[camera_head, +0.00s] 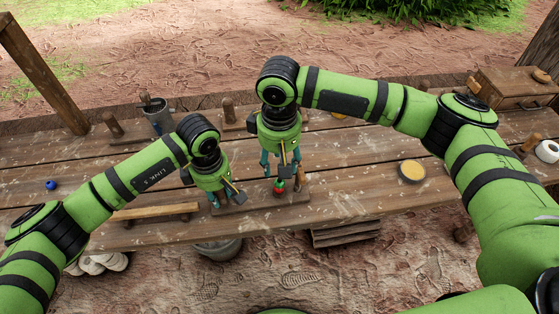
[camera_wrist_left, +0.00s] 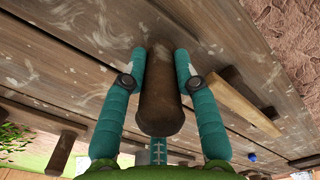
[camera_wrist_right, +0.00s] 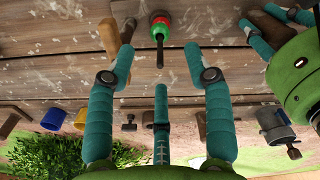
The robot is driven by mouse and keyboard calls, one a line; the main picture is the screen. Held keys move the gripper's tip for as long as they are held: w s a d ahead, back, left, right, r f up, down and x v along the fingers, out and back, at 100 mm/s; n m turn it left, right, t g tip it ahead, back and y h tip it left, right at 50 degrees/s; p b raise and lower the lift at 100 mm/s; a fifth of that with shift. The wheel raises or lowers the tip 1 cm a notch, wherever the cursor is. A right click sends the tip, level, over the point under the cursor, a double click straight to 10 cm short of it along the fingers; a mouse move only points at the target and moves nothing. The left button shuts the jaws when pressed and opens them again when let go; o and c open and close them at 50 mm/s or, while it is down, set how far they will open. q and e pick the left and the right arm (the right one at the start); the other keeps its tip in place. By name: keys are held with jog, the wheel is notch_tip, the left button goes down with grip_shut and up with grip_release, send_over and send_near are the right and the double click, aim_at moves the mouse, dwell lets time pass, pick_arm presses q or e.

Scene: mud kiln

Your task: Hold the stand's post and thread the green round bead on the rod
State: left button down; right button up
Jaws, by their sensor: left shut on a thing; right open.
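The green round bead (camera_wrist_right: 159,32) shows around the dark rod (camera_wrist_right: 159,54), with a red piece (camera_wrist_right: 158,20) beneath it. In the head view the green bead (camera_head: 279,182) is small, just below my right gripper's fingers. My right gripper (camera_head: 281,170) is open and empty, above the rod, whose tip points up between its fingers. My left gripper (camera_head: 224,200) is shut on the stand's brown round wooden post (camera_wrist_left: 161,105), one teal finger on each side. The stand's flat wooden base (camera_head: 255,203) lies near the table's front edge, partly hidden by the grippers.
A wooden bar (camera_head: 155,212) lies left of the stand. A blue bead (camera_head: 51,184) is at far left. A metal cup (camera_head: 160,118) stands behind. A yellow-filled dish (camera_head: 411,172) and a wooden chest (camera_head: 516,88) are to the right. The boards between stand and dish are clear.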

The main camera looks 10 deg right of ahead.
jog(key=shift+r, duration=2.5)
pick_arm(q)
jog(key=c, duration=0.9)
grip_release()
notch_tip(320, 180, up, 12)
